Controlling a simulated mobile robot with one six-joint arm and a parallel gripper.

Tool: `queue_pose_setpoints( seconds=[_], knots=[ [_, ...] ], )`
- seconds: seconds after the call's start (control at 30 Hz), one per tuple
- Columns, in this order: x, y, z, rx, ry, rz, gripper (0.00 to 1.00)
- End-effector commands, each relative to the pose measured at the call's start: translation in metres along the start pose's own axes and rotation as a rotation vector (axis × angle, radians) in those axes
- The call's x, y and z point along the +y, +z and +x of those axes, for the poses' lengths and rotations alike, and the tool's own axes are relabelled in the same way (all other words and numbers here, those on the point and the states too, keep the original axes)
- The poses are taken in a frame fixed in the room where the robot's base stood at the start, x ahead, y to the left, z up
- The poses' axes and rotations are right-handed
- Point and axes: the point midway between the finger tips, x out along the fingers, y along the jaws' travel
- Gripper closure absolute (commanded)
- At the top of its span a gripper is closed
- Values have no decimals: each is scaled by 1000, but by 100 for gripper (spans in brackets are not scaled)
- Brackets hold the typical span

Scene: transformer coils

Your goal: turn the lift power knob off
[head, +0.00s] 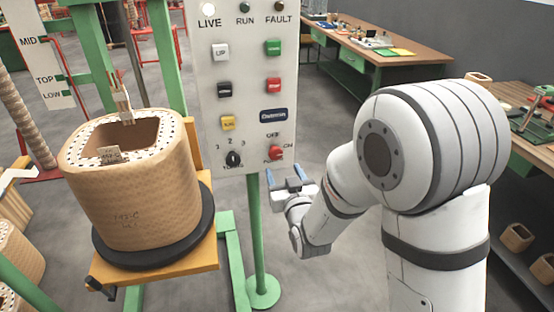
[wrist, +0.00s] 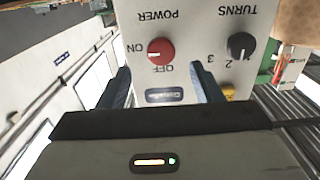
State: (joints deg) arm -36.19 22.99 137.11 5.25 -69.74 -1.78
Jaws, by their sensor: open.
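The red power knob (head: 275,153) sits at the lower right of the grey control panel (head: 205,100), with OFF above it and ON to its right. In the wrist view the panel appears upside down, and the red knob (wrist: 160,52) shows a white mark that seems to point toward ON. My gripper (head: 289,183) is in front of the panel, just below and right of the knob. In the wrist view its blue fingers (wrist: 162,85) are apart and empty, one on each side of the knob's line. The knob looks clear of both fingers.
The black turns knob (head: 233,159) is left of the power knob. Push buttons fill the panel above, and the LIVE lamp (head: 208,8) is lit white. A wound coil (head: 135,195) stands on a black turntable to the left. A green post (head: 257,240) supports the panel.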

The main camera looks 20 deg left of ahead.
Motion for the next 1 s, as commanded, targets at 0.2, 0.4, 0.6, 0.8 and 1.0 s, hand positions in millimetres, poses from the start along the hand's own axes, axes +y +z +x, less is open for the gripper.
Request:
queue_pose_setpoints(
  seconds=[0.2, 0.4, 0.6, 0.8, 1.0],
  knots=[
    [-2, -2, 27, 10, -2, 0, 41],
    [-2, -2, 58, 9, -1, 0, 41],
    [-2, -1, 74, 8, -2, 0, 41],
    [-2, -1, 76, 8, -3, 0, 41],
    [-2, -1, 76, 8, -3, 0, 50]
  ],
)
